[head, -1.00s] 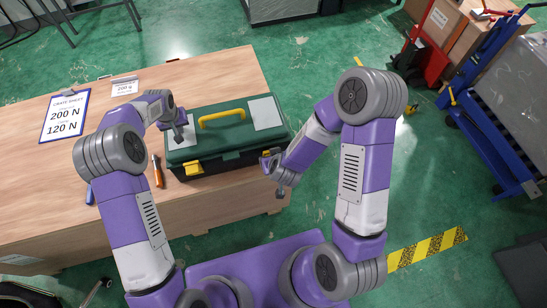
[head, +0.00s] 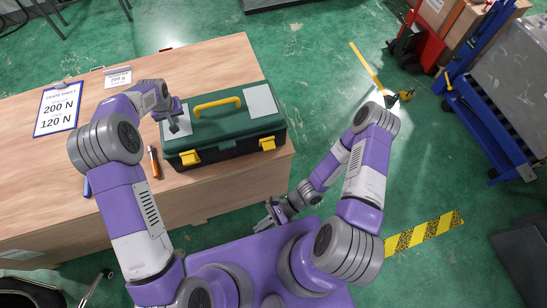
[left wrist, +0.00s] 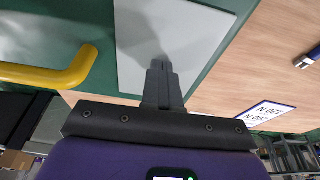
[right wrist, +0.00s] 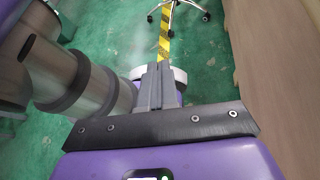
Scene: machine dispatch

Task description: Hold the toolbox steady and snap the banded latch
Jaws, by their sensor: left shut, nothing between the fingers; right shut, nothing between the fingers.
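The toolbox (head: 225,128) stands on the wooden table, with a green lid, black base and yellow handle (head: 217,106). Its front has a left yellow latch (head: 190,157) and a right yellow latch (head: 267,143); I cannot make out a band on either. My left gripper (head: 174,126) is shut and empty, its tips pointing down at the grey pad (left wrist: 165,40) on the lid's left end; the tips look at or just above it. My right gripper (head: 268,218) is shut and empty, low in front of the table and apart from the toolbox.
An orange-handled tool (head: 154,162) lies left of the toolbox. A clipboard sheet (head: 57,108) reading 200 N and 120 N and a small 200 g card (head: 118,77) lie farther left. Open green floor is right of the table, with a blue cart (head: 485,125) beyond.

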